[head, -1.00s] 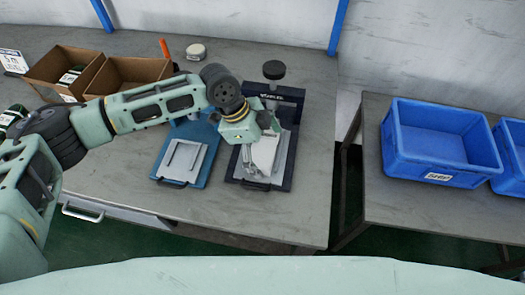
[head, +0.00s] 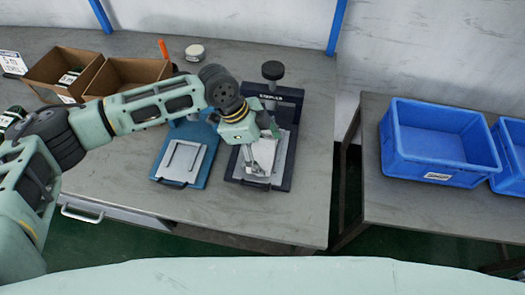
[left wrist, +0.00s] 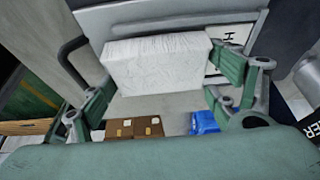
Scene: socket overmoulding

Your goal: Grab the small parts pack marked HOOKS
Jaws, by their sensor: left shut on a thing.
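My left gripper (head: 261,158) is over the pale plate of the dark press (head: 233,170). In the left wrist view, the gripper (left wrist: 165,85) is shut on a white, wrinkled pack (left wrist: 155,62), with a green finger at each side. No word can be read on the pack's visible face. A white label with a letter H (left wrist: 226,36) shows behind its right end, partly hidden by a finger; I cannot tell whether it belongs to the pack. My right gripper is not in view.
A blue press (head: 183,165) stands to the left. Two open cardboard boxes (head: 128,72) stand at the back left of the grey table (head: 120,170). Past a gap on the right, a second table carries blue bins (head: 440,143). The front of the grey table is clear.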

